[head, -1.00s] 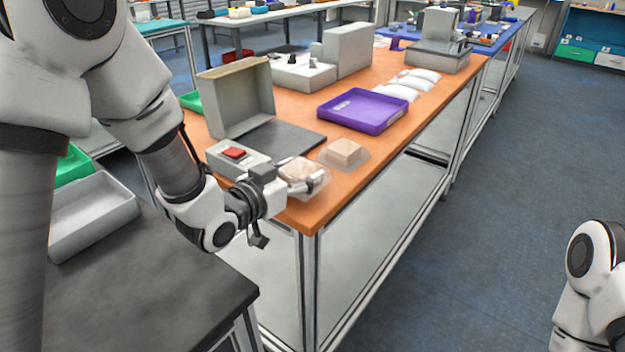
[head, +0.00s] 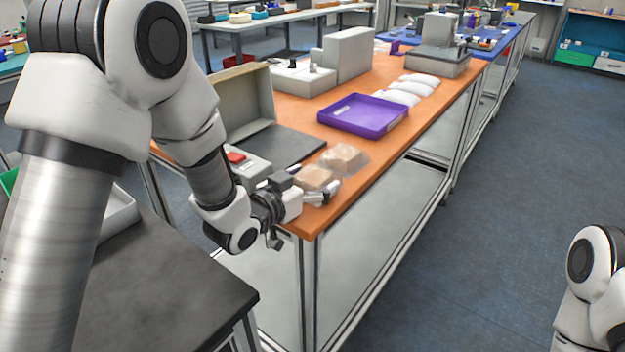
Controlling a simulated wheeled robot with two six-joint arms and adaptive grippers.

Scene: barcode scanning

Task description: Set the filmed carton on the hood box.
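Two tan cartons in clear film are near the front corner of the orange bench. The nearer carton (head: 314,178) is right at my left gripper (head: 313,184), partly hidden by its fingers. I cannot tell whether the fingers grip it. The other filmed carton (head: 344,157) lies just beyond, close to the first; I cannot tell whether they touch. Behind them is the hood machine, with a raised beige hood (head: 246,101), a dark flat plate (head: 288,145) and a grey box with a red button (head: 237,158). My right gripper is out of view.
A purple tray (head: 362,129) stands behind the cartons, with white pouches (head: 404,97) and a grey device (head: 438,62) farther back. A dark table (head: 170,285) is at the near left.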

